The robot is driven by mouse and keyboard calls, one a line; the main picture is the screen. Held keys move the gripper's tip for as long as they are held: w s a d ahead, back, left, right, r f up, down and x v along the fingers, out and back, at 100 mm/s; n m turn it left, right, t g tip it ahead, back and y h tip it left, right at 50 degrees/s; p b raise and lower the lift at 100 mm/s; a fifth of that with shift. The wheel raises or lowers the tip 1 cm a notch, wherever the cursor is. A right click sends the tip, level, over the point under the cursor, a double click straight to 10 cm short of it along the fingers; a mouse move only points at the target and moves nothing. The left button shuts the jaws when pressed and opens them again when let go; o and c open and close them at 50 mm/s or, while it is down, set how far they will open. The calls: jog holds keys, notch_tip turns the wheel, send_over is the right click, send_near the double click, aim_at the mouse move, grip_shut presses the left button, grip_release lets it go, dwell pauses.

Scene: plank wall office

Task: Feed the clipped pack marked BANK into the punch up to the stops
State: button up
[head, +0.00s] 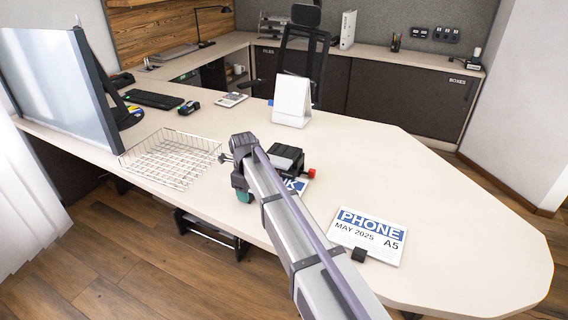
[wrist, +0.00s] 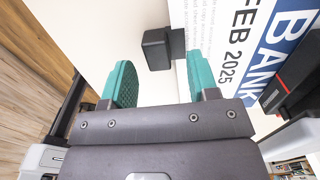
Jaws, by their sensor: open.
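The BANK pack (wrist: 225,50) is a white sheet stack with a blue title band and "FEB 2025". In the head view the pack (head: 303,184) is mostly hidden behind my arm. A black clip (wrist: 157,50) grips its edge. The punch (head: 285,158) is dark with a red knob; in the wrist view the punch (wrist: 293,92) borders the BANK end of the pack. I cannot tell how deep the pack sits in it. My gripper (wrist: 160,82) is open and empty, its teal fingers either side of the clip's line, with the clip just beyond the tips. It also shows low over the desk (head: 243,190).
A second clipped pack, marked PHONE (head: 372,226), lies to the right near the desk's front edge. A wire tray (head: 170,158) stands at left, and a white tent-shaped stand (head: 292,100) behind the punch. The desk's right end (head: 470,235) is clear.

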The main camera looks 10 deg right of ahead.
notch_tip(320, 180, up, 10)
jog(key=p, duration=0.9)
